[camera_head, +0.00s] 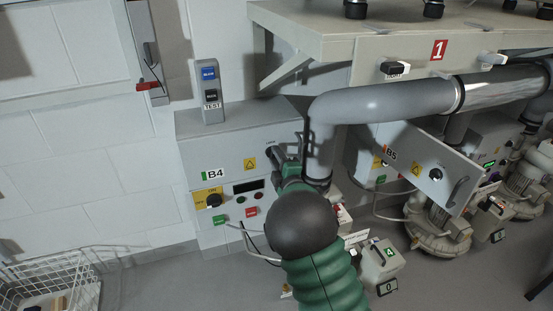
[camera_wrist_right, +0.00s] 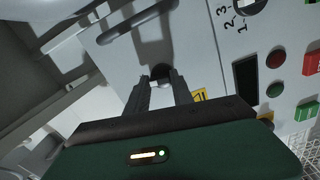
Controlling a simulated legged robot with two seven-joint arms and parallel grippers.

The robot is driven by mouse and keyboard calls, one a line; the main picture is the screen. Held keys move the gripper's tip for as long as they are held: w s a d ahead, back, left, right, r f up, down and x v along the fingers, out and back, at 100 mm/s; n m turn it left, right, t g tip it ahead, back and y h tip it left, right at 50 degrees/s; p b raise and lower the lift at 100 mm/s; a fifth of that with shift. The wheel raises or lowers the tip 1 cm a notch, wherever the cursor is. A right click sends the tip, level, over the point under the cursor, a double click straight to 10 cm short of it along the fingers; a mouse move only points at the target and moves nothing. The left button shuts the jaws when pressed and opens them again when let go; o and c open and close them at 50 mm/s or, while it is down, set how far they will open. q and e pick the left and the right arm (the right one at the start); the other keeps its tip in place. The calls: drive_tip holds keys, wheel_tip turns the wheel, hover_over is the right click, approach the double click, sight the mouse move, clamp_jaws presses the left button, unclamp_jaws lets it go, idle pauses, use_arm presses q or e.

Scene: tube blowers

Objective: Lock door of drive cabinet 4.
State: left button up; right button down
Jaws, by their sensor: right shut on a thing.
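The grey drive cabinet marked B4 (camera_head: 215,150) stands against the wall in the head view, its door flush with the front as far as I can see. My right gripper (camera_head: 277,153) reaches the upper right of the door, at the lock. In the right wrist view the fingers of my right gripper (camera_wrist_right: 160,85) are shut on the dark round lock knob (camera_wrist_right: 160,73). The fingers partly cover the knob, so its turn angle cannot be told. A dark door handle (camera_wrist_right: 138,20) is beside the lock. My left gripper is not in view.
The B4 front has a yellow-backed rotary switch (camera_head: 213,200), a display and red and green buttons. A thick grey pipe (camera_head: 385,102) runs close to the right of my gripper. The B5 panel (camera_head: 430,165) stands open further right. A wire basket (camera_head: 50,280) is at lower left.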

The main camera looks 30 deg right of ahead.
drive_tip(key=shift+a+f+n, duration=0.15)
drive_tip(key=shift+f+n, duration=0.05)
drive_tip(key=shift+n, duration=1)
drive_tip(key=c, duration=1.1)
unclamp_jaws()
drive_tip(key=shift+w, duration=0.1)
drive_tip(key=shift+r, duration=0.1)
drive_tip(key=p+v, duration=0.5)
drive_tip(key=v, duration=1.2)
drive_tip(key=shift+p, duration=0.4)
